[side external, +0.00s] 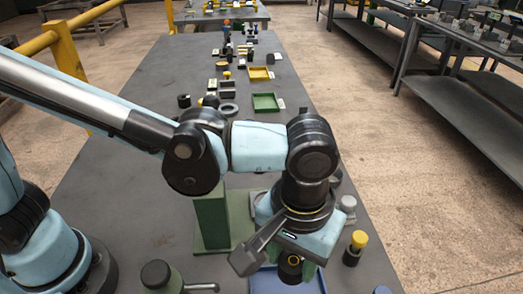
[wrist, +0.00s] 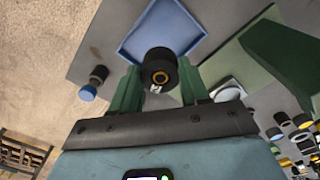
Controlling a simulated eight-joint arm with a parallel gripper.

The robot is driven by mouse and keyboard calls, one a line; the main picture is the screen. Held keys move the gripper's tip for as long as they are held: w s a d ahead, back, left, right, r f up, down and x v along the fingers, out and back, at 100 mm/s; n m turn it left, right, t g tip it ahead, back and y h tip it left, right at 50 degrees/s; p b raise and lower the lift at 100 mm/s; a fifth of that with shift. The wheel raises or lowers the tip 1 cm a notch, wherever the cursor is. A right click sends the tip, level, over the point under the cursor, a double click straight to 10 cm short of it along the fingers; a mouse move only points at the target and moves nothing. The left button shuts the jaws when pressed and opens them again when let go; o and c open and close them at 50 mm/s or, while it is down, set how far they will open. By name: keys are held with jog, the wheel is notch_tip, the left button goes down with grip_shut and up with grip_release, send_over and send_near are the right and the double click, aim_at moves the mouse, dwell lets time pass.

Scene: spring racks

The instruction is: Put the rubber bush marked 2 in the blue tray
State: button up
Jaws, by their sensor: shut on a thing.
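My gripper (wrist: 158,80) is shut on a black rubber bush (wrist: 160,60) with an orange-yellow centre, held between its two green fingers. A small white mark shows on the bush, but I cannot read it clearly. The bush also shows under my gripper in the side external view (side external: 291,267). The blue tray (wrist: 131,47) lies beyond the bush in the wrist view, and the bush overlaps its near part. In the side external view the tray (side external: 262,284) lies below my gripper, mostly hidden and cut by the bottom edge. The bush appears held above it.
A green post (side external: 210,222) on a green base stands left of my gripper. A yellow-topped black piece (side external: 355,247) and a grey piece (side external: 347,204) stand to the right. A lever-handled fixture (side external: 160,276) is at the front. Green (side external: 266,109) and yellow (side external: 260,80) trays lie farther back.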

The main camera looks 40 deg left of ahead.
aim_at(290, 282)
jog(key=shift+f, duration=3.9)
jog(key=shift+f, duration=0.1)
jog(key=o, duration=1.1)
notch_tip(290, 282, up, 12)
jog(key=shift+r, duration=0.15)
notch_tip(290, 282, down, 12)
jog(key=shift+f, duration=0.15)
